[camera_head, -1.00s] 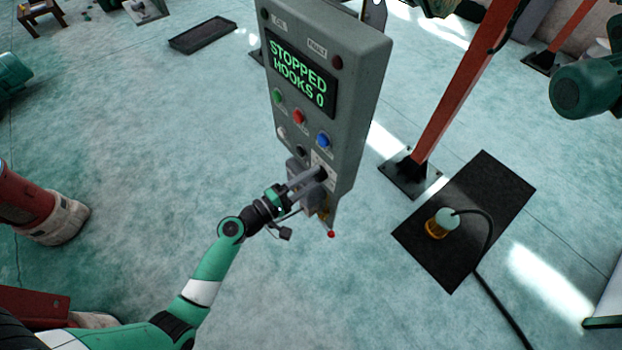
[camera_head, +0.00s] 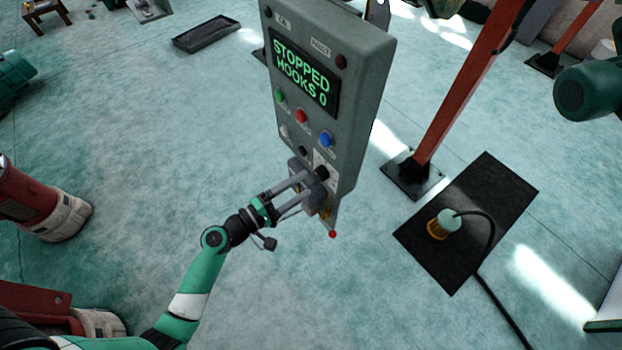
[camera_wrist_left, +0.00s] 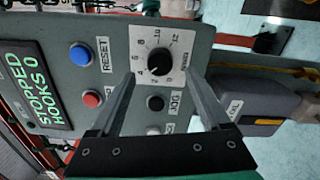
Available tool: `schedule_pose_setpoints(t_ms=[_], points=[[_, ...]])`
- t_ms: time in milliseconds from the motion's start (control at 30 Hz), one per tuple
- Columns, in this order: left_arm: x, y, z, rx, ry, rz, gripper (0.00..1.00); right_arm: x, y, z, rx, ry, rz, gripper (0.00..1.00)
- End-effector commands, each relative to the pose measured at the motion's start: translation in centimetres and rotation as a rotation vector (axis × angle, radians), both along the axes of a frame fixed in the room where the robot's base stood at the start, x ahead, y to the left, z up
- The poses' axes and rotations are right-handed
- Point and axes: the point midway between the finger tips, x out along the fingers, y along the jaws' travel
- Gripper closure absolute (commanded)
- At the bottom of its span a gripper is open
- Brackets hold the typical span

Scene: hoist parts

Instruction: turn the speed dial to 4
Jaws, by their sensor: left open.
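The speed dial (camera_wrist_left: 158,61) is a black knob on a white numbered plate (camera_wrist_left: 143,38), low on the grey control panel (camera_head: 352,75). In the left wrist view its pale mark seems to point toward the low numbers around 2 and 4; I cannot tell exactly which. The dial also shows dark in the head view (camera_head: 321,172). My left gripper (camera_head: 307,184) is open in front of it. In the left wrist view the two fingers (camera_wrist_left: 161,77) stand apart, either side of the dial, apparently clear of it. My right gripper is not in view.
The panel has a blue button (camera_head: 327,139), a red button (camera_head: 301,115), a green button (camera_head: 280,95) and a screen reading STOPPED HOOKS 0 (camera_head: 303,78). A red-tipped lever (camera_head: 332,234) hangs below. A red post (camera_head: 465,95) stands to the right.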

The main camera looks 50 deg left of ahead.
Motion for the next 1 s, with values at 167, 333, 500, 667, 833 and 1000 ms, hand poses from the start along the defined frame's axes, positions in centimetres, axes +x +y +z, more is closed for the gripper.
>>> schedule_pose_setpoints(t_ms=[167,333,500,667,833,1000], points=[[-4.4,0.5,-0.2,-0.001,0.001,0.007,0.20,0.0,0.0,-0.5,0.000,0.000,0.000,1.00],[-6.8,0.6,-0.1,0.000,0.001,0.004,0.20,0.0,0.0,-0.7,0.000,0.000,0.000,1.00],[-7.3,0.6,0.0,0.001,-0.001,0.000,0.20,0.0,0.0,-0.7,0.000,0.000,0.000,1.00],[-7.3,0.6,0.0,0.001,-0.001,0.000,0.20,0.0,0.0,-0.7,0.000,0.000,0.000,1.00],[-7.3,0.6,0.0,0.001,-0.001,0.000,0.20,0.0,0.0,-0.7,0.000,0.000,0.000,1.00],[-7.2,0.3,0.0,0.001,0.000,-0.006,0.20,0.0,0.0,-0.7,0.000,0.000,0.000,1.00]])
